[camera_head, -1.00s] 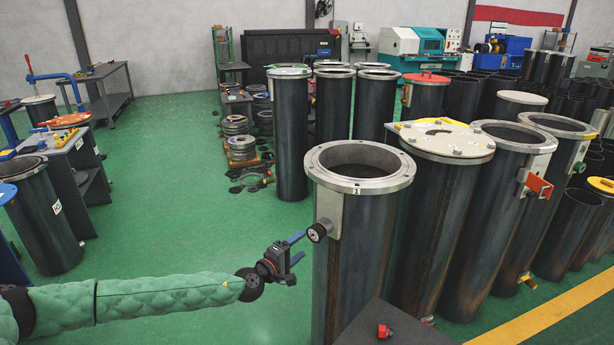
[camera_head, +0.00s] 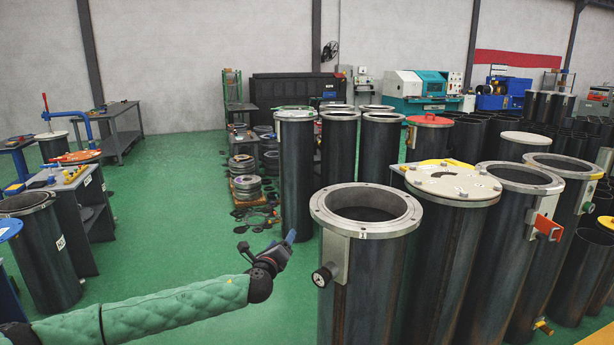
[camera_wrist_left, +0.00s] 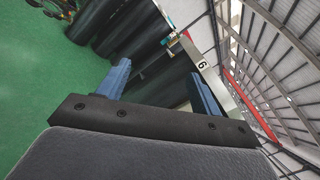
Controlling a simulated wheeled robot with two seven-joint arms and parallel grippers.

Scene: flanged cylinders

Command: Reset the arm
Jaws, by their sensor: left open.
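My left arm (camera_head: 180,302) in its green quilted sleeve reaches in from the lower left of the head view. My left gripper (camera_head: 290,238) is at its end, left of the nearest flanged cylinder (camera_head: 365,265), with a visible gap between them. In the left wrist view the two blue fingers (camera_wrist_left: 160,85) stand apart with nothing between them. A plate marked with a number (camera_wrist_left: 203,66) shows beyond the fingers. My right gripper is not in view.
A gauge (camera_head: 322,277) sticks out from the nearest cylinder toward the gripper. A covered cylinder (camera_head: 450,185) and several others crowd the right. Open green floor (camera_head: 165,200) lies to the left.

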